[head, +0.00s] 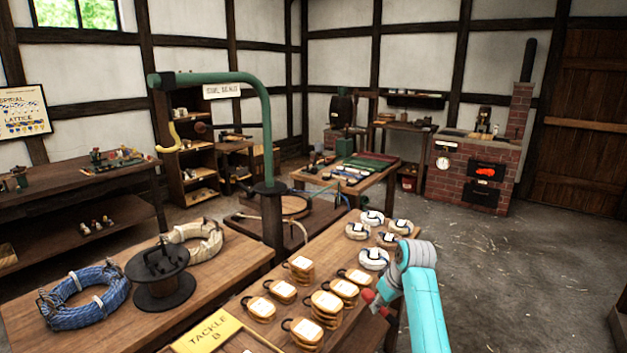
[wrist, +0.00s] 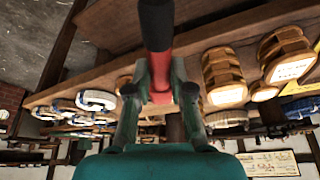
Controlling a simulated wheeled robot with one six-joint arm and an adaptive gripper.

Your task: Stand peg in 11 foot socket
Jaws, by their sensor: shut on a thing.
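My gripper (wrist: 160,80) is shut on a red peg (wrist: 159,65) with a dark end, seen in the wrist view. The peg runs up the picture from between the two fingers, and its dark end reaches the top edge. In the head view my turquoise arm rises at the lower right, and a small red part of the held peg (head: 369,296) shows beside the front table's right edge. I cannot pick out a foot socket marked 11 in either view.
The front table (head: 232,312) bears several tagged wooden blocks (head: 327,302), white blocks (head: 373,259) and a yellow "TACKLE B" sign (head: 208,332). A blue rope coil (head: 86,302) and black reel (head: 158,278) lie left. A green post (head: 268,150) stands behind. Floor at right is open.

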